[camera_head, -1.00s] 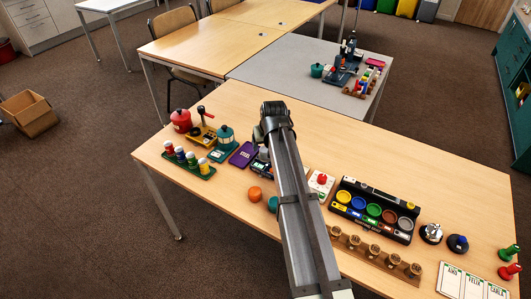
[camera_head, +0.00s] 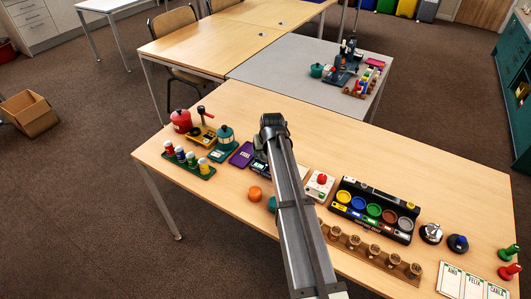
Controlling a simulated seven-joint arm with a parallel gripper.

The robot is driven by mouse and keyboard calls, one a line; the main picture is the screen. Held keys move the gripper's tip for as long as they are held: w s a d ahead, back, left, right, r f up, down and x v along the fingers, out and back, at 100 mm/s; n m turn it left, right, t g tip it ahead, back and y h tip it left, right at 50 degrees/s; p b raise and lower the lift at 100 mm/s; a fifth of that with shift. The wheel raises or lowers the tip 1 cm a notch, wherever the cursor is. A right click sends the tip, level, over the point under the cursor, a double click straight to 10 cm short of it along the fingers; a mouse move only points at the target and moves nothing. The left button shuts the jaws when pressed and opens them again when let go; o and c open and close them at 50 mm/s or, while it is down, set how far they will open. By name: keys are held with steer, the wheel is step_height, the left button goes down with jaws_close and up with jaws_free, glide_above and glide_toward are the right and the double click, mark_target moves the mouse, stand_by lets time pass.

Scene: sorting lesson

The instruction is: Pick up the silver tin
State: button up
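My arm (camera_head: 300,220) reaches from the bottom edge up over the table, left of the tray. My gripper does not show; the far part of my arm hides whatever is behind it. Whether it holds anything cannot be seen.
A wooden rack (camera_head: 372,252) lies in front. A red-knobbed white box (camera_head: 319,184) stands left of the tray. Bare table (camera_head: 230,195) shows at the front left.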

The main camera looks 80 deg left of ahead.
steer(key=shift+c, duration=0.3)
steer(key=shift+r, duration=0.1)
steer(key=c, duration=1.2)
